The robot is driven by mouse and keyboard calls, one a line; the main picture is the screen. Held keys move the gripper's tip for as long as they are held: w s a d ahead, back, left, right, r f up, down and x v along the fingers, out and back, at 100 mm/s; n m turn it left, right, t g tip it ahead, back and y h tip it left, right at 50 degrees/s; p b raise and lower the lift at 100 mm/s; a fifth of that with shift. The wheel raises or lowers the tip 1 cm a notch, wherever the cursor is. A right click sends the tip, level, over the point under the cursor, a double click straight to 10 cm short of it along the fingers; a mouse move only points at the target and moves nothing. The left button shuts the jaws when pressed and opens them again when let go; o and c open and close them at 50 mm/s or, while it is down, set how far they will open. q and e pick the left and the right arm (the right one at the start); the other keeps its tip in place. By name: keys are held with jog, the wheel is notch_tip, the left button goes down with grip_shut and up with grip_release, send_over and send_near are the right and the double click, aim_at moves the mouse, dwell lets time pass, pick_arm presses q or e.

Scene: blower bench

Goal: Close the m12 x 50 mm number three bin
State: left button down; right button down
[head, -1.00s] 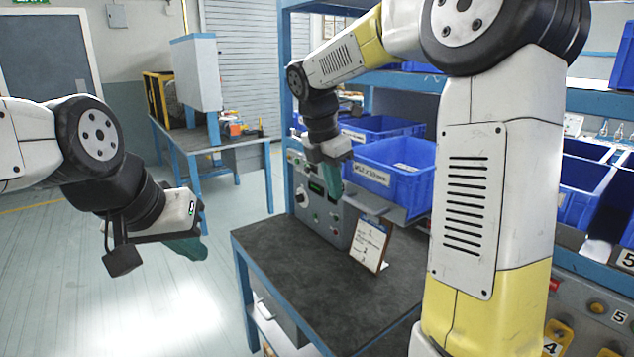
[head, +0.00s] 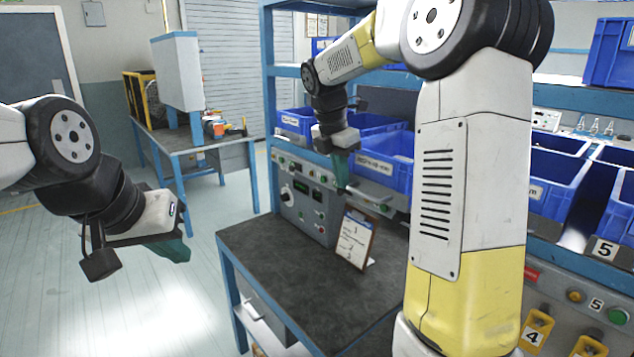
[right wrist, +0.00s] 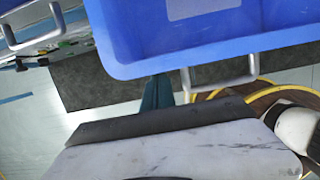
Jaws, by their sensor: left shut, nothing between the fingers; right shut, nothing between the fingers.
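The blue bin (head: 400,150) with a label (head: 375,166) that seems to read M12 x 50 mm stands in the shelf row above the control panel, partly hidden by my right arm. My right gripper (head: 341,172), with green fingers, is shut and empty at the left part of the bin's front. The right wrist view shows the bin's blue rim (right wrist: 190,58) and metal handle (right wrist: 222,82) close beyond the shut fingers (right wrist: 157,93); contact cannot be told. My left gripper (head: 170,248) is shut and empty over the floor at left, away from the bins.
A grey control panel (head: 303,200) is below the bins. A clipboard (head: 355,238) stands on the dark bench top (head: 290,265). Other blue bins (head: 293,122) flank the labelled one. A second bench (head: 228,140) is at the back left. The floor at left is clear.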

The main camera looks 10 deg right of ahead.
jog(key=w+d, duration=0.2)
jog(key=d, duration=0.1)
jog(key=w+d, duration=0.2)
jog(key=d, duration=0.2)
jog(key=w+d, duration=0.2)
jog(key=d, duration=0.1)
jog(key=shift+w+d, duration=0.1)
jog(key=shift+d, duration=0.25)
jog(key=shift+w+d, duration=0.15)
jog(key=shift+d, duration=0.15)
jog(key=shift+d+r, duration=0.1)
